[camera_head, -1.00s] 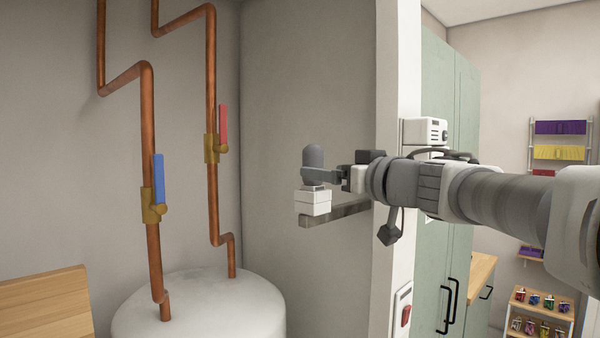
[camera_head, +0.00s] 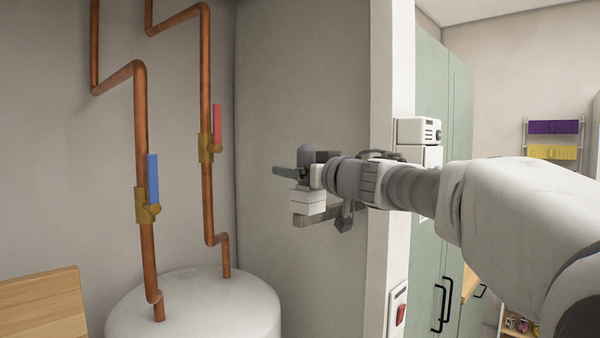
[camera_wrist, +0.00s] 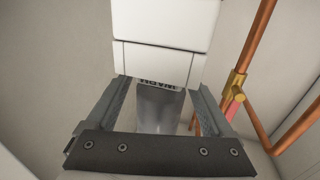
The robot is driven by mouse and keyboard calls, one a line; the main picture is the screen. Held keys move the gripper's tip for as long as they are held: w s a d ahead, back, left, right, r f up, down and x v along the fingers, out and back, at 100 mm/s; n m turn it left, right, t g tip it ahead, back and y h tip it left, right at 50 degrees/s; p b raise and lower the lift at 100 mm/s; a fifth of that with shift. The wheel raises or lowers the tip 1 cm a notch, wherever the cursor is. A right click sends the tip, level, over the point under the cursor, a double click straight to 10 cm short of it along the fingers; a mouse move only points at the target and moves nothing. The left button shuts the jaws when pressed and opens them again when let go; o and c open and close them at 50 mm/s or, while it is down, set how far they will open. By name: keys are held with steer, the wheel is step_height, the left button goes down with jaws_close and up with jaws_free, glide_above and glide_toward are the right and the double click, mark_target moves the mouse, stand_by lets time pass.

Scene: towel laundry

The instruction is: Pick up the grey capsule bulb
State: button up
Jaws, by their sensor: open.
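The grey capsule bulb (camera_head: 305,151) stands upright on a white block-shaped holder (camera_head: 307,203) on the wall. My gripper (camera_head: 289,172) is level with the bulb's lower part, and its fingers reach past it and partly hide it. In the wrist view the bulb (camera_wrist: 159,110) lies between my two open fingers (camera_wrist: 161,92), with a gap visible on either side. The holder (camera_wrist: 163,62) fills the upper middle there, with dark lettering at its edge beside the bulb.
Copper pipes with a blue-handled valve (camera_head: 153,180) and a red-handled valve (camera_head: 217,132) run at the left above a white tank (camera_head: 200,305). A white wall edge (camera_head: 388,150) stands close to my arm.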

jaws_close()
stand_by(0.3)
step_height(320, 180, up, 10)
steer(key=p, duration=0.5)
